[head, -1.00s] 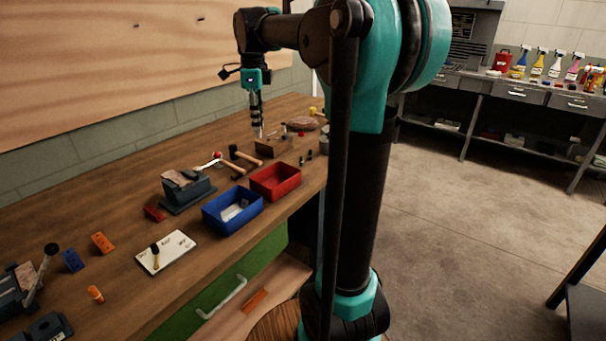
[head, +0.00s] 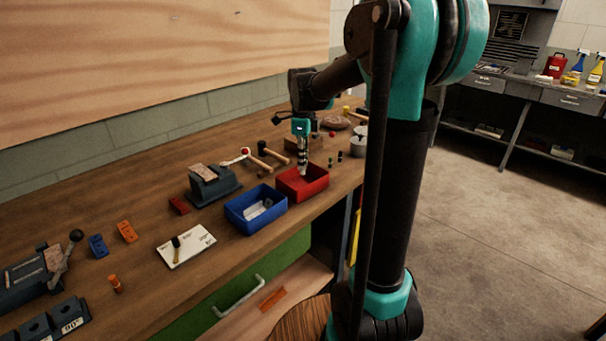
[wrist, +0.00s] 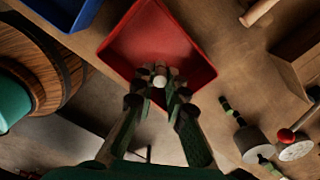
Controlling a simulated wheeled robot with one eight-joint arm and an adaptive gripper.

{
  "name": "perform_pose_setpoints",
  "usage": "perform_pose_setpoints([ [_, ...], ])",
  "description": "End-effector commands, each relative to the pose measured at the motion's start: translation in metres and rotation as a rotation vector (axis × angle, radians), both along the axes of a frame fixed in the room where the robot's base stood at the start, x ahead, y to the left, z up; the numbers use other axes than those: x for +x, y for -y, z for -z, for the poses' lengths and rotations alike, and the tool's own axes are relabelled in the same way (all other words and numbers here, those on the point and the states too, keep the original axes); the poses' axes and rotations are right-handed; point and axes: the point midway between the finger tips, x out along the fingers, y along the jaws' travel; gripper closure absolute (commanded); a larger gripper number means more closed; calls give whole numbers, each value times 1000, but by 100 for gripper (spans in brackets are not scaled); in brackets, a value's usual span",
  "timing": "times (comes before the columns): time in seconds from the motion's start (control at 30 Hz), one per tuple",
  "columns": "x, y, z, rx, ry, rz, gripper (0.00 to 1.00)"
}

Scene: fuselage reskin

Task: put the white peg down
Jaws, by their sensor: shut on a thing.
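The white peg (wrist: 159,80) is between the fingertips of my gripper (wrist: 158,92) in the wrist view, seen nearly end-on. My gripper is shut on it. In the head view my gripper (head: 302,165) points down over the red bin (head: 318,186), with a pale tip below the fingers at the bin's opening. The red bin also shows in the wrist view (wrist: 125,45), open and with a bare floor around the peg. I cannot tell whether the peg touches the bin's floor.
A blue bin (head: 243,222) with pale items stands left of the red bin. Hammers (head: 268,152) and a vise (head: 213,190) are behind. A white board (head: 205,240) lies nearer. An open drawer (head: 290,265) juts out below the bench edge.

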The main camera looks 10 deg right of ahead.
Motion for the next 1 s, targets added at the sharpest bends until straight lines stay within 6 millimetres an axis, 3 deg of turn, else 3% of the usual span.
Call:
perform_pose_setpoints([
  [0.43,0,0,46,0,0,0,100],
  [0.87,0,0,53,0,0,0,100],
  [0.9,0,0,52,0,0,0,82],
  [1.0,0,0,52,0,0,0,70],
])
